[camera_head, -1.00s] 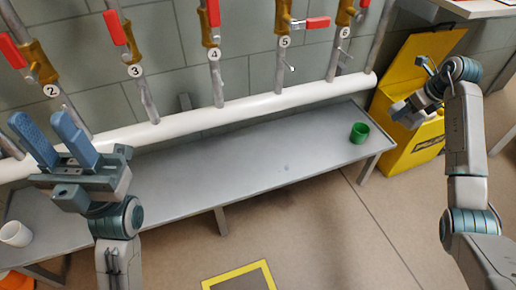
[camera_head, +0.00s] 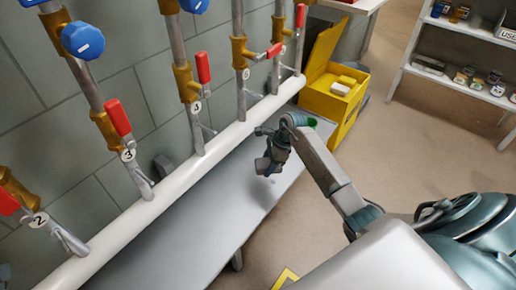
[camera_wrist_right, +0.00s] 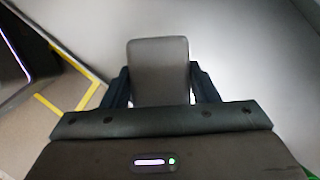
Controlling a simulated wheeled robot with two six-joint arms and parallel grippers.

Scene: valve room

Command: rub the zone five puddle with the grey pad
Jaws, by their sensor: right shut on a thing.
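My right gripper (camera_head: 268,166) is over the grey bench (camera_head: 205,240), toward its far end, below the valves on the wall. In the right wrist view it is shut on the grey pad (camera_wrist_right: 158,72), a rounded flat block between the two dark fingers. A smooth pale grey surface lies beyond the pad; I cannot tell whether the pad touches it. The number five tag (camera_head: 245,74) is on a pipe with a red lever (camera_head: 274,50) turned sideways. I cannot make out the puddle in either view. My left gripper is out of view.
A white pipe (camera_head: 175,185) runs along the wall side of the bench. An open yellow bin (camera_head: 332,100) is beyond. Shelves (camera_head: 470,70) stand at the right. The floor between is clear.

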